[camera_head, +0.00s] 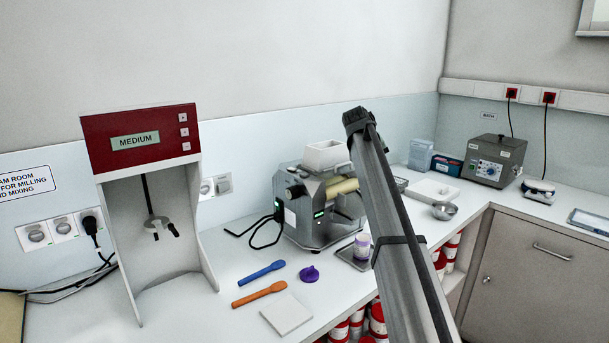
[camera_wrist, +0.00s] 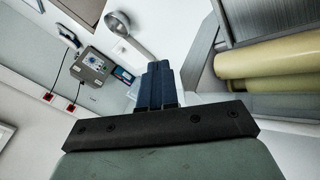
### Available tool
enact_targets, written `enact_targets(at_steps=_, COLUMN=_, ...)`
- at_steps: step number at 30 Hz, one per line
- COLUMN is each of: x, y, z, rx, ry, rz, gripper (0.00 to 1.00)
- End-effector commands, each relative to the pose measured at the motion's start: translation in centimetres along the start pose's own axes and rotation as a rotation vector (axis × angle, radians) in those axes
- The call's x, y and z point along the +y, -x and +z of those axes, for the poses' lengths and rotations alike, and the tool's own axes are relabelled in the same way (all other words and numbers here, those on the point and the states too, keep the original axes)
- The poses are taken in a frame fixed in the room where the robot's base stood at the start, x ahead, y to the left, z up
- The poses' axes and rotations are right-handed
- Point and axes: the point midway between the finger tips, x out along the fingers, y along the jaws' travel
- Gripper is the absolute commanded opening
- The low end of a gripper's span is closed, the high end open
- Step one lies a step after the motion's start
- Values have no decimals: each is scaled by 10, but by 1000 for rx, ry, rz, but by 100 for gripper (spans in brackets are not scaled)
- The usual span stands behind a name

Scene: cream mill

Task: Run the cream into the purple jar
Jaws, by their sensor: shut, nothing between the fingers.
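The jar (camera_head: 362,246), pale with a purple band, stands upright on a small dark plate (camera_head: 346,259) in front of the mill, partly covered by my arm. A purple lid (camera_head: 309,274) lies on the bench to its left. The mill (camera_head: 310,222) is a steel machine with a white hopper (camera_head: 325,155) on top, a cream-coloured roller (camera_head: 342,188) and a small green display. My gripper (camera_wrist: 158,82) is shut and empty in the wrist view, beside the mill's cream-coloured rollers (camera_wrist: 270,62). I cannot see inside the hopper.
A stirrer labelled MEDIUM (camera_head: 138,140) stands at left. Blue (camera_head: 261,272) and orange (camera_head: 259,294) spatulas and a white pad (camera_head: 287,313) lie on the front bench. A steel bowl (camera_head: 444,210) and grey device (camera_head: 493,160) are right. Red-and-white tubs (camera_head: 377,320) stand below.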

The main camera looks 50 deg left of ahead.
Motion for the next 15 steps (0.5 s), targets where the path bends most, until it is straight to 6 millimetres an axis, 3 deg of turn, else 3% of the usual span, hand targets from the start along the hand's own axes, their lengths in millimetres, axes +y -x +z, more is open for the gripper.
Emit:
enact_targets(at_steps=6, x=-53, y=67, z=-29, rx=55, ry=-5, rz=17, gripper=0)
enact_targets(at_steps=15, x=-116, y=152, z=-54, rx=126, ry=-20, rz=33, gripper=0)
